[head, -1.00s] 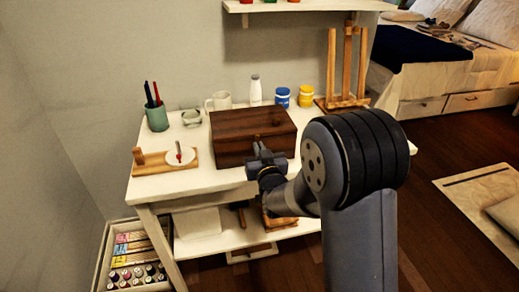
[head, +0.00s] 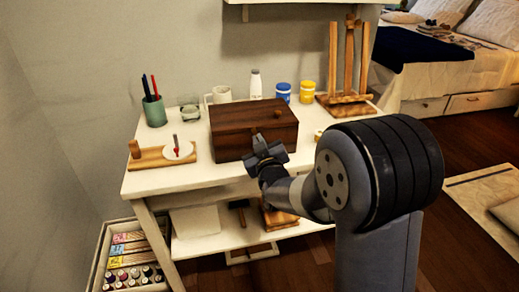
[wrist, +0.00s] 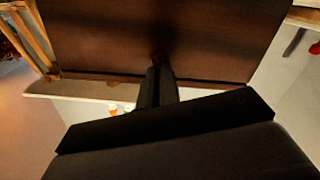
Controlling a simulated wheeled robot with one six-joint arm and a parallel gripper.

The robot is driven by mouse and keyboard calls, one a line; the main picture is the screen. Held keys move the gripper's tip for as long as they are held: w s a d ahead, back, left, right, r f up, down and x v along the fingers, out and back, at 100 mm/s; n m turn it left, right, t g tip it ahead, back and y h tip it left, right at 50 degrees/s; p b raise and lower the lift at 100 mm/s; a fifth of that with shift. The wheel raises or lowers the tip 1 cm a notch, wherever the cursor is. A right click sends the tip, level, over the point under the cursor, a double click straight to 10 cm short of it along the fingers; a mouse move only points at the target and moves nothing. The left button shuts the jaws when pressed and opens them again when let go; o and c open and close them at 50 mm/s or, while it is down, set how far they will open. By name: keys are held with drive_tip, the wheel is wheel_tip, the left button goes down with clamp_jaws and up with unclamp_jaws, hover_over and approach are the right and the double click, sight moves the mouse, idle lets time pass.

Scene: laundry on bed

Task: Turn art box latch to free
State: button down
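The art box (head: 230,142) is a closed dark brown wooden box on the white table (head: 180,183). A small round wooden knob (head: 277,113) shows on its lid. My gripper (head: 262,146) is at the front side of the box, right of its middle. In the wrist view, the dark box face (wrist: 105,42) fills the top, and my gripper (wrist: 157,68) points at it with its fingers together. A small dark spot at the fingertips may be the latch. The fingers and shadow hide it, so I cannot tell its angle or whether it is between them.
Behind the box stand a white mug (head: 219,95), a white bottle (head: 255,85), a blue jar (head: 283,92) and a yellow jar (head: 307,92). A wooden board (head: 150,161) with a white disc lies to the left.

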drive_tip(key=n+b, duration=0.2)
drive_tip(key=n, duration=0.1)
drive_tip(key=n+b, duration=0.1)
drive_tip(key=n, duration=0.2)
drive_tip(key=shift+a+f+n+b, duration=0.15)
drive_tip(key=shift+n+b, duration=0.15)
drive_tip(key=shift+b, duration=0.1)
drive_tip(key=n+b, duration=0.1)
drive_tip(key=n, duration=0.2)
drive_tip(key=shift+f+n+b, duration=0.1)
drive_tip(key=shift+n+b, duration=0.2)
drive_tip(key=shift+n, duration=1.6)
drive_tip(key=c, duration=1.6)
unclamp_jaws()
drive_tip(key=shift+c, duration=0.2)
drive_tip(key=shift+s, duration=0.1)
